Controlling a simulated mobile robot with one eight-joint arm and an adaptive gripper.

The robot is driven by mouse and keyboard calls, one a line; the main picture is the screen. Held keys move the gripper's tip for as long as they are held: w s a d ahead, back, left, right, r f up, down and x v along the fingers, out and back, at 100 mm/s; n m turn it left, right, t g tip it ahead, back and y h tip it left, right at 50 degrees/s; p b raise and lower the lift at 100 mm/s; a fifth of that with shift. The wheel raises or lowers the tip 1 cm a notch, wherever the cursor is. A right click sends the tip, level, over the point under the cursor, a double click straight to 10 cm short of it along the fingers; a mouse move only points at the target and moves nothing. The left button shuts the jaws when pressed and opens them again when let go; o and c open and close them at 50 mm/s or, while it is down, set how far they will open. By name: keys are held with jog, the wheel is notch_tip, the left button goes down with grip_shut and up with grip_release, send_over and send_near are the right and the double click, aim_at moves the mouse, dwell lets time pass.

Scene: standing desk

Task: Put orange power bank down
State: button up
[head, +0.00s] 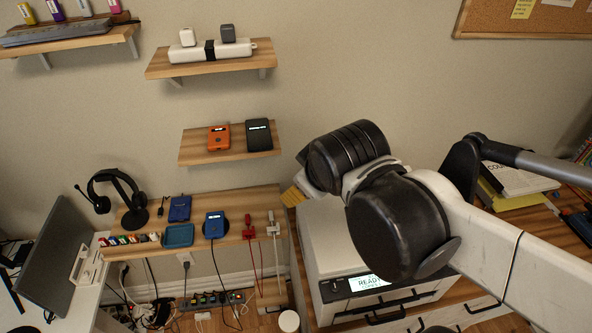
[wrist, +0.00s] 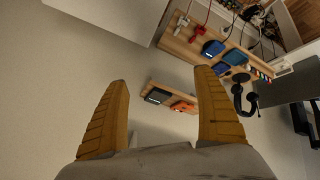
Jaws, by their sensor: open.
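The orange power bank (head: 218,138) lies on the lower wall shelf (head: 190,151), left of a black device (head: 259,135). In the wrist view the orange power bank (wrist: 183,106) shows beyond and between my fingers, on the same shelf. My gripper (head: 291,195) is to the right of and below that shelf, near the printer's left end, apart from the power bank. In the wrist view my gripper (wrist: 165,100) has its two yellow fingers wide apart with nothing between them.
Below is a wooden ledge (head: 150,245) with a headphone stand (head: 130,205), blue devices (head: 214,224), a teal tray (head: 178,236) and cables. A white printer (head: 325,245) stands under my arm. A higher shelf (head: 170,69) holds a power strip. The wall between the shelves is clear.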

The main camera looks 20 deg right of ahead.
jog(key=s+m, duration=0.1)
jog(key=s+f+m, duration=0.1)
jog(key=s+m, duration=0.1)
jog(key=s+m+y, duration=0.1)
jog(key=s+m, duration=0.1)
jog(key=shift+s+a+f+g, duration=0.1)
jog(key=shift+a+f+g, duration=0.1)
jog(key=shift+g, duration=0.1)
notch_tip(320, 180, down, 17)
jog(key=b, duration=1.7)
